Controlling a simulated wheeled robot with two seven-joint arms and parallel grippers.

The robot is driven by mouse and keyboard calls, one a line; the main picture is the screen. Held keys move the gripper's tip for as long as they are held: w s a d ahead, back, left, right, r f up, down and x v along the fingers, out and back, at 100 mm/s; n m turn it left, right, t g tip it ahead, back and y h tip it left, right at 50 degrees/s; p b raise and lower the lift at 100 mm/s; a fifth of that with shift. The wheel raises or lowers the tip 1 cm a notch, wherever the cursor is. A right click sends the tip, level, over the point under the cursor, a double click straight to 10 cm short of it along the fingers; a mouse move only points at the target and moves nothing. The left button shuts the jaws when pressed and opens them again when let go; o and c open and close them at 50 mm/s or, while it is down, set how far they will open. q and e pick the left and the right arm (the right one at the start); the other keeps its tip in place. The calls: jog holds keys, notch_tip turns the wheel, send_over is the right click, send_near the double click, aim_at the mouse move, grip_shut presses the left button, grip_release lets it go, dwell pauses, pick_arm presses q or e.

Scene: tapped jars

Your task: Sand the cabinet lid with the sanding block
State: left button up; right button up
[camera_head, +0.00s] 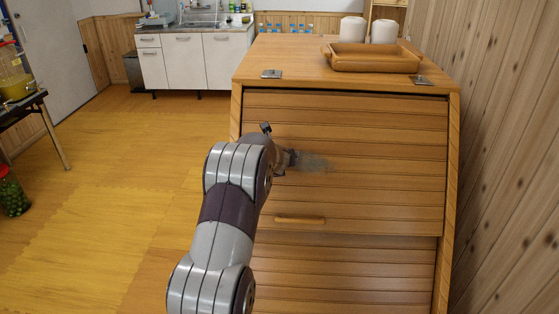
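The cabinet lid (370,185) is the slatted wooden panel on the cabinet's sloping front, with two metal hinges along its top edge and a wooden handle (300,220) near its lower edge. My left arm comes in from the bottom left. My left gripper (287,160) is at the upper left part of the lid, mostly hidden behind the arm's own wrist. A blurred grey patch (314,163) lies on the lid just right of the gripper. I cannot tell whether it is a mark or part of a block. No sanding block shows clearly. My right gripper is out of view.
On the cabinet top (300,62) stand a wooden tray (373,62) and two white jars (352,29). A plank wall (510,160) rises close on the right. The floor (120,200) at left is mostly open. A dark table (25,110) and a green jar (13,192) are at far left.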

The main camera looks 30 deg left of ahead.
aim_at(313, 161)
pick_arm(q)
jog(key=shift+p+x, duration=0.4)
jog(key=shift+x, duration=0.5)
dwell(0.9)
jog(key=shift+w+d+r+p, duration=0.1)
jog(key=shift+w+d+p, duration=0.35)
jog(key=shift+d, duration=0.4)
jog(key=shift+w+d+r+p, duration=0.1)
jog(key=shift+w+d+p, duration=0.3)
jog(key=shift+d, duration=0.45)
jog(key=shift+w+d+f, duration=0.2)
jog(key=shift+w+d, duration=0.1)
jog(key=shift+d, duration=0.25)
jog(key=shift+d, duration=0.1)
jog(key=shift+w+d+r+p, duration=0.1)
jog(key=shift+d+p, duration=0.1)
jog(key=shift+p, duration=0.2)
jog(key=shift+w+d+p, duration=0.4)
jog(key=shift+d+p, duration=0.15)
jog(key=shift+d, duration=0.3)
jog(key=shift+w+d+p, duration=0.4)
jog(key=shift+d+p, duration=0.15)
jog(key=shift+d, duration=0.25)
jog(key=shift+w+d, duration=0.15)
jog(key=shift+d, duration=0.15)
